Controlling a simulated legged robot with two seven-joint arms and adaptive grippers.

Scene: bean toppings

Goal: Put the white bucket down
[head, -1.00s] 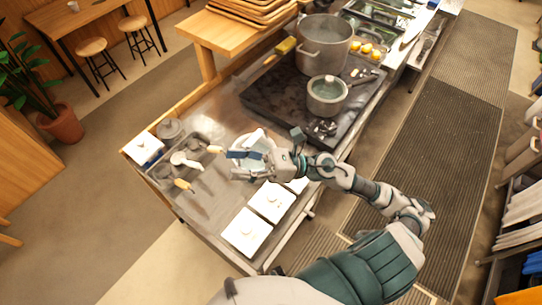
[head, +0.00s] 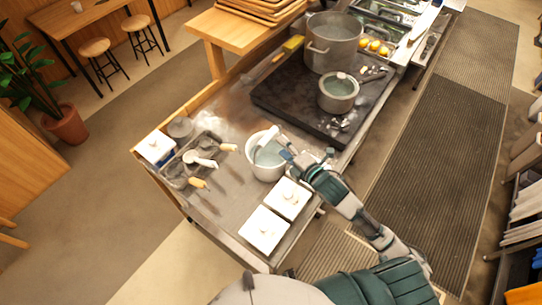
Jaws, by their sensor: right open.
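The white bucket (head: 267,166) stands upright on the steel counter (head: 229,206), left of the black stove slab and behind the white lidded boxes. A white handle-like piece (head: 266,138) shows at its rim. My right gripper (head: 284,150) is at the bucket's right rim. Its fingers are small in the head view, and whether they touch the bucket is hard to tell. It is open. My left gripper is not in view.
Two white lidded boxes (head: 265,230) stand at the counter's front edge. Ladles with wooden handles (head: 197,182) lie in a dark rack at left. A small pot (head: 338,93) and a big pot (head: 333,47) stand on the black slab (head: 290,108).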

